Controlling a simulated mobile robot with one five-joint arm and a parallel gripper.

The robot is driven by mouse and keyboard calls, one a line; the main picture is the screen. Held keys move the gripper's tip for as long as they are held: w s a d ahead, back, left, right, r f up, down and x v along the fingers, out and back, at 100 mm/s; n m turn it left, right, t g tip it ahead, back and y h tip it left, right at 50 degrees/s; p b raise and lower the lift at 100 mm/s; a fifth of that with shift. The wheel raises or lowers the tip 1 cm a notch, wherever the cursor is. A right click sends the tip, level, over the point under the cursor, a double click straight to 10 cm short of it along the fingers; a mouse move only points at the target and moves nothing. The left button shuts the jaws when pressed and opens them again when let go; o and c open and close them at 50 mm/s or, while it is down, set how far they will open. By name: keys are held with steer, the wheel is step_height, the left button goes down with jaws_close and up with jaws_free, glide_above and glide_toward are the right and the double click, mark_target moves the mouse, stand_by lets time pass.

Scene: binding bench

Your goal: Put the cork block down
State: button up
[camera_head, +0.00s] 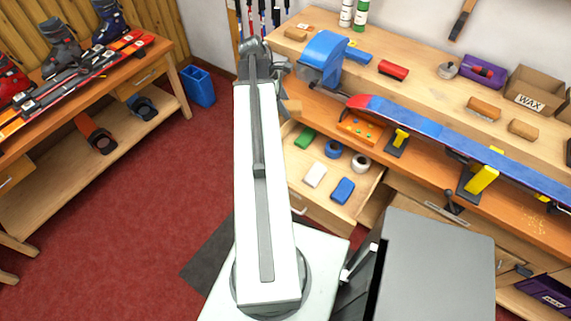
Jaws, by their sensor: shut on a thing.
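My gripper (282,88) is at the far end of my arm, mostly hidden behind the arm's end, at the left end of the workbench. It is shut on a tan block, which looks like the cork block (291,107); only part of it shows. The block is over or close to the left end of the bench's front, above the back left of the open drawer. I cannot tell whether it touches anything below.
The open drawer (318,206) holds green, white and blue blocks and two rolls. A blue-and-red ski (440,130) lies along the workbench on yellow-topped supports. A blue machine (323,58) stands close right of my gripper. Brown blocks (484,108) lie on the upper shelf.

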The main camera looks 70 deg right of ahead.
mark_target(288, 166)
step_height(288, 166, down, 24)
steer(key=n+h+b, duration=0.1)
steer(key=n+b, duration=0.1)
steer(key=b, duration=2.1)
steer(key=shift+d+n, duration=0.2)
steer(key=shift+n, duration=0.1)
step_height(288, 166, down, 10)
steer(key=b, duration=1)
steer(key=shift+f+b, duration=0.2)
steer(key=shift+b, duration=0.2)
steer(key=shift+r, duration=0.2)
steer(key=shift+a+f, duration=0.15)
steer(key=shift+f, duration=0.15)
steer(key=o, duration=0.9)
steer(key=shift+o, duration=1.4)
steer(key=shift+a, duration=0.1)
steer(key=shift+b, duration=0.3)
